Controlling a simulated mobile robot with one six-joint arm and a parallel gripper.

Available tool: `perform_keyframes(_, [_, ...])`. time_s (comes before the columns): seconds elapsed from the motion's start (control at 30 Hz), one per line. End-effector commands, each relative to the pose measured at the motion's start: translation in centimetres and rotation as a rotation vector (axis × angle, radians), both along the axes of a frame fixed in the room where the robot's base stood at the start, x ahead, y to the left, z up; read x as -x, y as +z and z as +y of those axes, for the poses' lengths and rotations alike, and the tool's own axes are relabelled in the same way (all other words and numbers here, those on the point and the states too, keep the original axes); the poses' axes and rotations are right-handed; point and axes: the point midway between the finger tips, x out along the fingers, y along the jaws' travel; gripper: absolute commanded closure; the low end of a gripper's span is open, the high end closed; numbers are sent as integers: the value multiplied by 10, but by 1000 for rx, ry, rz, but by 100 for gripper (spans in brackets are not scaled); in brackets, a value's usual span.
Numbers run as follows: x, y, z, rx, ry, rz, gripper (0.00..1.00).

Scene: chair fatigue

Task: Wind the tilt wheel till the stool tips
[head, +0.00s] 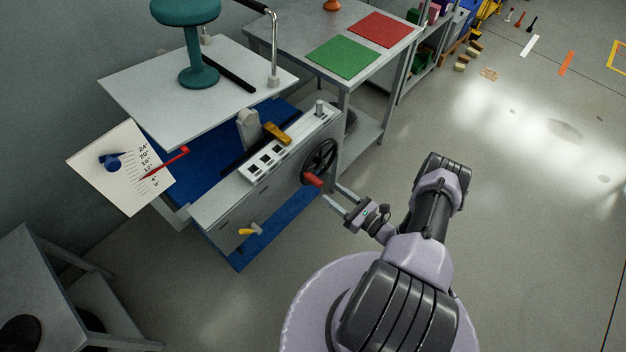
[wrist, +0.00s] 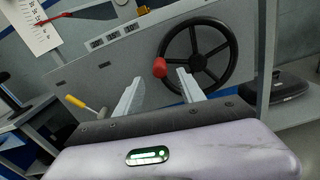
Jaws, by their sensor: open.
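The teal stool (head: 198,66) stands on the grey tilt platform (head: 160,85) at the upper left of the head view. The black tilt wheel (head: 320,158) is on the right end of the rig's front panel, with a red handle (head: 313,181) at its lower left rim. In the wrist view the wheel (wrist: 226,60) is ahead, its red knob (wrist: 159,67) on its left side. My gripper (head: 335,198) is open and empty, just in front of the red handle. Its two fingers (wrist: 157,85) show apart in the wrist view, the knob appearing between them. Contact cannot be told.
An angle scale board (head: 122,168) with a red pointer (head: 165,163) near its lower marks is left of the rig. A yellow lever (head: 250,229) juts from the front panel. A grey table with green (head: 344,57) and red mats stands behind.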

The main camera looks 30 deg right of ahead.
Motion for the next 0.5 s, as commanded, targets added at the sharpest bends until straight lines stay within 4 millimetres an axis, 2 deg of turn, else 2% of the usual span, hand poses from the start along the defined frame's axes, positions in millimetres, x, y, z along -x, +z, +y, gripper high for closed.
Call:
perform_keyframes(0.2, [-53,-3,21,1,6,0,54])
perform_keyframes(0.33, [-74,-2,28,1,4,0,54])
perform_keyframes(0.5, [-87,-1,33,1,3,0,54])
